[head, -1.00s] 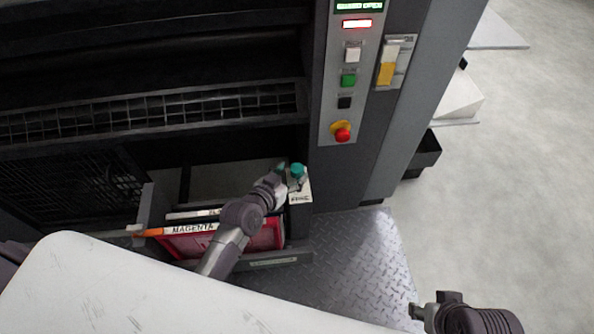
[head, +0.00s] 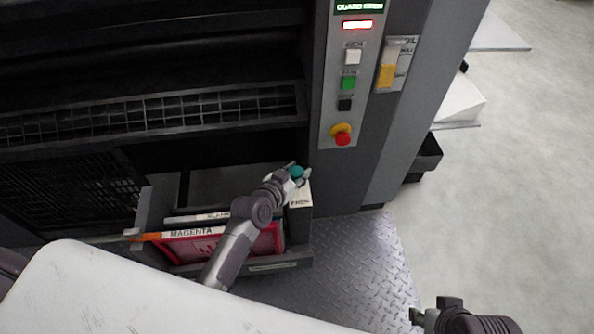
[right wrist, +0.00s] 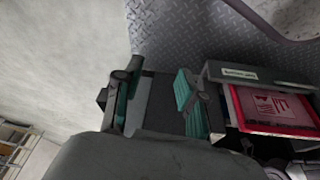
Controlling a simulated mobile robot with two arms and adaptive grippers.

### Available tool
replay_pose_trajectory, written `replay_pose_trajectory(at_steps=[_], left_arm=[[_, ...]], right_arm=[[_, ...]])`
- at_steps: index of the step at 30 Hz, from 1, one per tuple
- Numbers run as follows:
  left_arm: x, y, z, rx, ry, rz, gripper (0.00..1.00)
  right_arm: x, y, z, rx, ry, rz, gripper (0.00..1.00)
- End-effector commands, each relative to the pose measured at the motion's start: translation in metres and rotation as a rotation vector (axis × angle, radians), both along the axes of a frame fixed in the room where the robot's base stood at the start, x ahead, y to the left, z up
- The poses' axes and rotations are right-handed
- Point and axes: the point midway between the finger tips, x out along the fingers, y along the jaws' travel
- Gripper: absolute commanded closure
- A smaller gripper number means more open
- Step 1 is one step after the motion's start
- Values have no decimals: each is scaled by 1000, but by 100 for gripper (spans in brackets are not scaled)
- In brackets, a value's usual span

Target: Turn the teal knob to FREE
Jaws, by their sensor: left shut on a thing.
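The teal knob (head: 297,171) sits on top of a small box with a white label plate (head: 300,196), at the right end of the open ink drawer. The lettering on the plate is too blurred to read surely. My left gripper (head: 296,175) is shut on the knob, its fingers around it and partly hiding it. Which way the knob points is hard to tell. My right gripper (head: 430,314) is empty and away from the drawer at the lower right; in the right wrist view its fingers (right wrist: 155,105) stand well apart.
A red MAGENTA tray (head: 205,247) with an orange strip is in the drawer (head: 275,262), left of the knob box. The treadplate floor (head: 355,265) is clear.

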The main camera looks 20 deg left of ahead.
Motion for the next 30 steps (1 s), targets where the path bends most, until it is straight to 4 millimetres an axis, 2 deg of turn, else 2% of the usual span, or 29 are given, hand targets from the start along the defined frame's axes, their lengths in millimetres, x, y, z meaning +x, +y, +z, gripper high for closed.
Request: replay_pose_trajectory(at_steps=[4,9,13,16,24,25,30], left_arm=[[1,1,-1,3,-3,-14,97],[3,2,0,8,-12,-77,97],[1,1,0,4,-7,-117,97],[0,0,0,2,-4,-131,97],[0,0,1,0,-1,-133,97],[0,0,1,0,-1,-133,61],[0,0,0,0,0,-132,36]], right_arm=[[6,1,-1,6,-27,1,60],[43,12,7,42,-202,15,60],[62,19,16,64,-308,24,60],[69,22,20,73,-347,27,60],[70,22,21,74,-352,27,60],[70,22,21,74,-352,27,60],[70,22,21,73,-351,27,60]])
